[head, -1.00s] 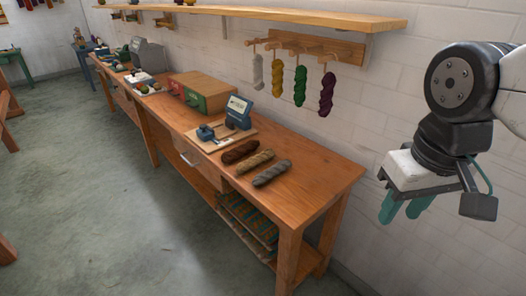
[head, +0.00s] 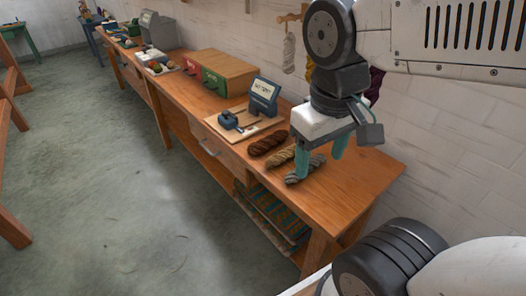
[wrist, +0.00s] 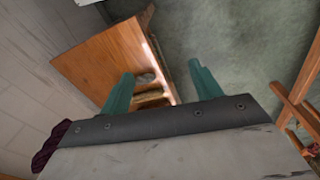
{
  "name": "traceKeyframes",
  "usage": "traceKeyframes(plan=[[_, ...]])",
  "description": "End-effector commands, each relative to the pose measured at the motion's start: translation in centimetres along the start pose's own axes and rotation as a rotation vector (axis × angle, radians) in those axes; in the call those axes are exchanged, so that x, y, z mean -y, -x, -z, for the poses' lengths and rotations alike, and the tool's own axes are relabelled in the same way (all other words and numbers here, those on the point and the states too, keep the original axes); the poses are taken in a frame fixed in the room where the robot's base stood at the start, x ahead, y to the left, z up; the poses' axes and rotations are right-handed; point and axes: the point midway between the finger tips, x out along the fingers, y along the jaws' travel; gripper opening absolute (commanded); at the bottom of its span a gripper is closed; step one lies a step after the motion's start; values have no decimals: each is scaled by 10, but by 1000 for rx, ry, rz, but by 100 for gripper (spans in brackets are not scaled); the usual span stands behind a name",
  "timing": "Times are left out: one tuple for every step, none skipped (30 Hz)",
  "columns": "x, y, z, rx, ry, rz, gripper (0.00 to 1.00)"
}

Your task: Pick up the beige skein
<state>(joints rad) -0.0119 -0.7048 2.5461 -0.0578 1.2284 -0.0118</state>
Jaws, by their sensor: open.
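The beige skein (head: 281,156) lies on the wooden table between a dark brown skein (head: 269,142) and a grey skein (head: 306,168). In the head view my gripper (head: 321,164) hangs in front of the grey skein and the right end of the beige one. Its teal fingers are apart with nothing between them. In the wrist view the fingers (wrist: 161,69) are spread. The skeins show small and partly hidden beside the left finger, with the table (wrist: 97,62) well beyond the fingertips.
A board with a blue device (head: 264,90) and a red and green box (head: 222,72) stand farther along the table. A pale skein (head: 289,53) hangs on the wall, with others mostly hidden behind my arm. The table's near right end (head: 350,185) is clear.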

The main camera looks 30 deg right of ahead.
Motion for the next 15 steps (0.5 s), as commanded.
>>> traceKeyframes(plan=[[-5,-6,6,39,32,-33,64],[-9,-9,10,63,57,-58,64],[-15,-14,18,98,96,-95,64],[-19,-18,23,127,131,-126,64],[-24,-22,30,158,168,-159,64],[-30,-28,39,198,220,-202,64],[-34,-33,46,228,262,-235,64],[-38,-38,53,258,304,-268,64],[-43,-45,63,297,359,-310,64],[-46,-50,71,325,403,-342,64],[-50,-56,78,354,448,-372,64],[-53,-64,89,392,507,-412,64],[-56,-70,98,419,553,-442,64],[-58,-76,106,448,600,-470,64],[-60,-85,117,483,664,-509,64]])
